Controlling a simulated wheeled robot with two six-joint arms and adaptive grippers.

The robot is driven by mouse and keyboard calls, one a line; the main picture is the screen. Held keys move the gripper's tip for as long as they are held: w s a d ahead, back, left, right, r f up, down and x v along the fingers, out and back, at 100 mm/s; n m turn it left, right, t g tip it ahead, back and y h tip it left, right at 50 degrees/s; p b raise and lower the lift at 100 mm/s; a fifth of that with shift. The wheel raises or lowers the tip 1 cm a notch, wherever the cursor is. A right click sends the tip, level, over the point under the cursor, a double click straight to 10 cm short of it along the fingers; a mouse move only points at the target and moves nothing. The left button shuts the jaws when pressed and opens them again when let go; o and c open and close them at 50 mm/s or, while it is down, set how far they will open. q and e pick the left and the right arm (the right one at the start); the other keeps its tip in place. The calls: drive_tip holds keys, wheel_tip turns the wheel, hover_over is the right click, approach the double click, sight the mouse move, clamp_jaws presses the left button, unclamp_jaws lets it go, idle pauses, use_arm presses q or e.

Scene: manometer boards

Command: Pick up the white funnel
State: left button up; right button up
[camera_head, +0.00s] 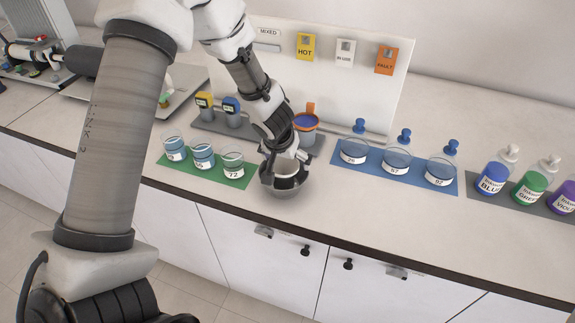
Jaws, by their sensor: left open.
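My left gripper (286,172) points down at the front middle of the counter, just right of the green mat. Its jaws are open. A pale piece, which looks like part of the white funnel (287,168), shows between the fingers. A grey, bowl-like rounded shape (284,192) shows below and around them near the counter top. The gripper hides most of this spot, so I cannot tell whether the fingers touch the funnel. My right gripper is out of view.
Left of the gripper, numbered jars (204,156) stand on a green mat (222,178). Ink bottles (491,178) stand far right.

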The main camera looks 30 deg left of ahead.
use_arm(q)
drive_tip(key=shift+f, duration=0.4)
drive_tip(key=shift+a, duration=0.25)
drive_tip(key=c, duration=1)
wheel_tip(320, 180, up, 11)
drive_tip(key=p, duration=0.8)
wheel_tip(320, 180, up, 7)
drive_tip(key=p, duration=0.5)
hover_over(285, 168)
drive_tip(key=shift+w+f, duration=0.15)
drive_tip(key=shift+f, duration=0.1)
